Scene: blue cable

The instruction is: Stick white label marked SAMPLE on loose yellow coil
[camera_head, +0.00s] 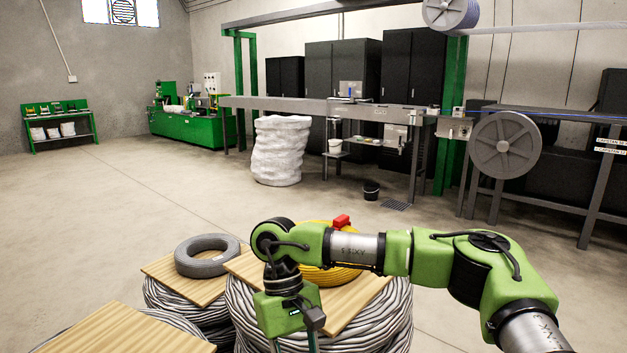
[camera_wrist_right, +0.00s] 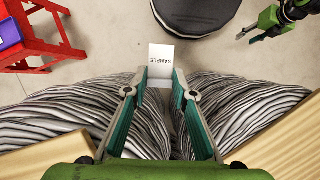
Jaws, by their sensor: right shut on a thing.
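The white label marked SAMPLE (camera_wrist_right: 160,58) is held between the fingertips of my right gripper (camera_wrist_right: 159,88), its print upside down in the right wrist view. In the head view the right gripper's body (camera_head: 289,312) hangs low, in front of the coils, and its fingertips are cut off or hidden. The loose yellow coil (camera_head: 334,275) lies on a wooden board behind my right arm, partly covered by it. A red object (camera_head: 341,221) sits on its far side. A green gripper, apparently my left (camera_wrist_right: 258,30), shows at the right wrist view's top right; its opening is unclear.
A grey coil (camera_head: 207,256) lies on the board (camera_head: 166,267) to the left. Large grey cable coils (camera_head: 394,322) support the boards. A front board (camera_head: 130,333) is bare. A red stand (camera_wrist_right: 45,45) bears a blue object (camera_wrist_right: 9,33). The floor beyond is open.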

